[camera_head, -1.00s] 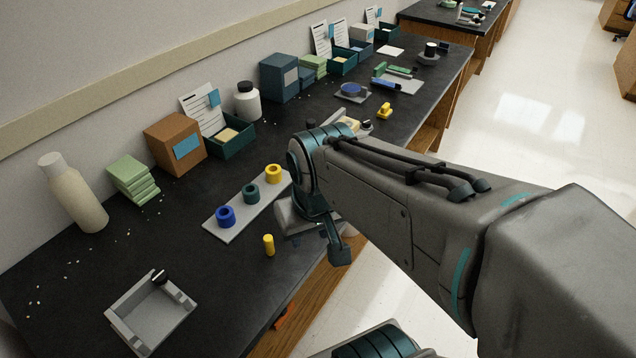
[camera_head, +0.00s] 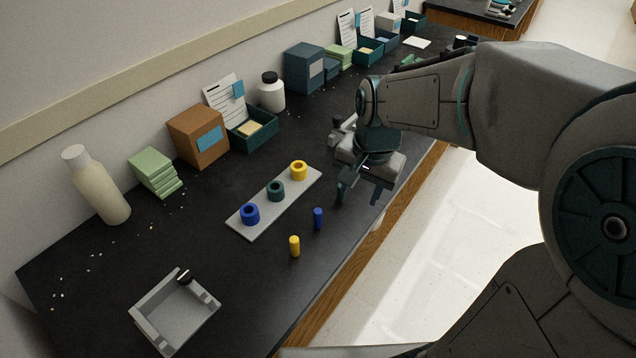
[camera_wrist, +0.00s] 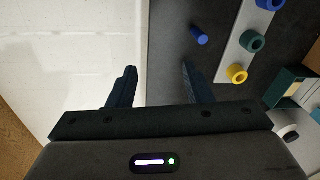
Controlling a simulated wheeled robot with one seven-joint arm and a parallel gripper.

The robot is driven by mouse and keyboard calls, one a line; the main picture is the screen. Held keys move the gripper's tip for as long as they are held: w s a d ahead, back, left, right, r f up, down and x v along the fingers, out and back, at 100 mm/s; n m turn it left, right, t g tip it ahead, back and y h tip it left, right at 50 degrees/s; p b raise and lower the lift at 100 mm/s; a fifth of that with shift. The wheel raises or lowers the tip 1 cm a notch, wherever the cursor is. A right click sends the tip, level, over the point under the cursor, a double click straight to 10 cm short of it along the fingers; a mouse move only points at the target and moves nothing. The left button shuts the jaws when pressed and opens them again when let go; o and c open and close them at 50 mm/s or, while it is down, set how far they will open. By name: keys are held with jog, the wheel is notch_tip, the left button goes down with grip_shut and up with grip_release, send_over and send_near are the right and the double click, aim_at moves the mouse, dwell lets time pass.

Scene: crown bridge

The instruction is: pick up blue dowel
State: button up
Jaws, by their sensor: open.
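The blue dowel (camera_head: 318,218) stands upright on the black bench, near its front edge. It also shows in the wrist view (camera_wrist: 199,35), ahead and to the right of my fingertips. My gripper (camera_head: 358,196) is open and empty, above the bench edge to the right of the dowel and apart from it. In the wrist view the two fingers (camera_wrist: 158,80) are spread, with pale floor and a strip of bench beyond them.
A grey board (camera_head: 244,226) with blue, teal and yellow rings lies behind the dowel. A yellow dowel (camera_head: 294,246) stands to its front left. A grey tray (camera_head: 176,318) sits farther left. Boxes and bottles line the wall.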

aim_at(317, 211)
jog(key=w+a+f+m+g+p, duration=0.1)
jog(key=w+a+f+m, duration=0.45)
jog(key=w+a, duration=0.25)
jog(key=shift+h, duration=0.4)
jog(key=f, duration=0.9)
jog(key=shift+w+a, duration=0.15)
jog(key=shift+a, duration=0.05)
jog(key=shift+d+f+p, duration=0.15)
jog(key=shift+f+p, duration=0.5)
jog(key=shift+f, duration=1.95)
grip_shut()
